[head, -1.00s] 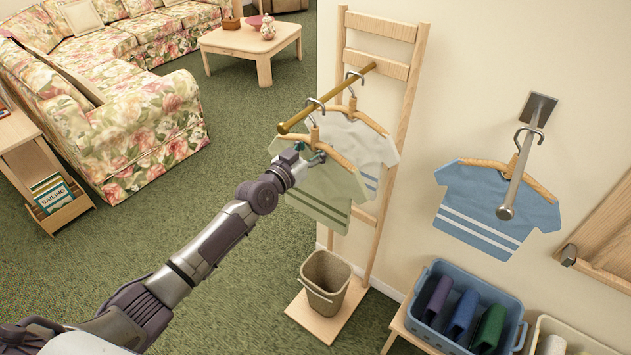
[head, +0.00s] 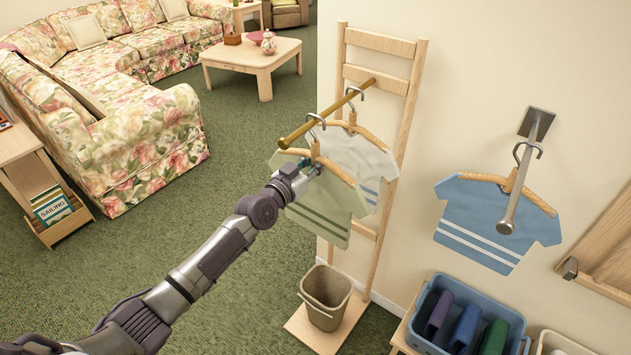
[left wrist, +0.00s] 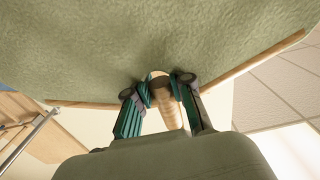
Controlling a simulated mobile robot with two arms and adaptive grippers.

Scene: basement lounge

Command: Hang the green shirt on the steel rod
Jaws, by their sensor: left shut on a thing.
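The pale green shirt (head: 325,208) hangs on a wooden hanger at the front of the brass rod (head: 300,132). Its hook appears to be around that rod. My left gripper (head: 312,168) is shut on the hanger's neck, just below the hook. In the left wrist view, the fingers (left wrist: 160,90) close around the wooden neck, and the green shirt (left wrist: 160,40) fills the top. The steel rod (head: 513,195) sticks out from the wall at the right, with a round knob at its end. A blue shirt (head: 490,220) hangs on it. My right gripper is out of view.
A white shirt (head: 362,155) hangs just behind the green one on the wooden rack (head: 400,150). A bin (head: 326,297) stands on the rack's base. A blue crate (head: 425,300) is below the steel rod. Open wall lies between rack and steel rod.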

